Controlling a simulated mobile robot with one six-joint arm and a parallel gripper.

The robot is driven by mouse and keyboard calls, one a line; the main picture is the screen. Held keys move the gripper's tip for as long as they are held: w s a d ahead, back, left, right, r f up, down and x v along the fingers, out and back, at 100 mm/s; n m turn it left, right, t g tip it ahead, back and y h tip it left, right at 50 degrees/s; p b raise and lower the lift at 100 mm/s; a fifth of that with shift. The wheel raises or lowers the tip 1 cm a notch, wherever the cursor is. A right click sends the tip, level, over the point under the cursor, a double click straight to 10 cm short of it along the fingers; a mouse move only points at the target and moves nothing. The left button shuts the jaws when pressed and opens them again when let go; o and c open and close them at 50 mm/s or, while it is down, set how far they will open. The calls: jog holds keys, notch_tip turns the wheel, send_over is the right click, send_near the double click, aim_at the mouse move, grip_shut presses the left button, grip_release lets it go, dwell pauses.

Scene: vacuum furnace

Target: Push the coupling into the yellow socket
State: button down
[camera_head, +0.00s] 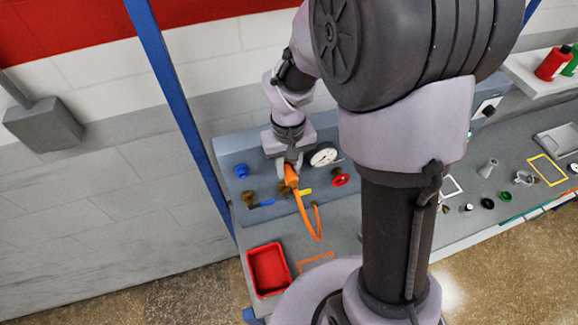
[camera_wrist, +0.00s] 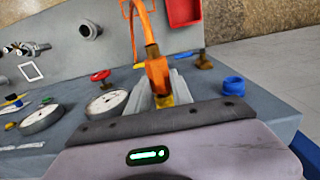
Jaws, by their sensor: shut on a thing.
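The orange coupling (camera_head: 291,177) is between my gripper's fingers at the grey sloped panel, with an orange hose (camera_head: 318,224) looping down from it. My gripper (camera_head: 289,168) is shut on the coupling. In the wrist view the coupling (camera_wrist: 157,72) stands between the two grey fingers (camera_wrist: 163,92). A yellow piece (camera_wrist: 164,101) shows at its lower end, close to the fingers; it appears to be the yellow socket. Whether the coupling is seated in it is hidden. I cannot make out the socket in the head view.
A blue socket (camera_head: 241,171) and a brass valve with a blue handle (camera_head: 266,202) are left on the panel. A round gauge (camera_head: 323,156) and red handwheel (camera_head: 340,180) are close on the right. A red tray (camera_head: 268,270) lies in front. Small parts occupy the bench at right.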

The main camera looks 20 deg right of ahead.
jog(key=shift+w, duration=0.3)
dwell(0.5)
jog(key=c, duration=1.1)
grip_release()
jog(key=shift+w, duration=0.15)
jog(key=shift+o, duration=0.2)
notch_tip(320, 180, up, 18)
jog(key=p, duration=0.2)
jog(key=shift+f, duration=0.25)
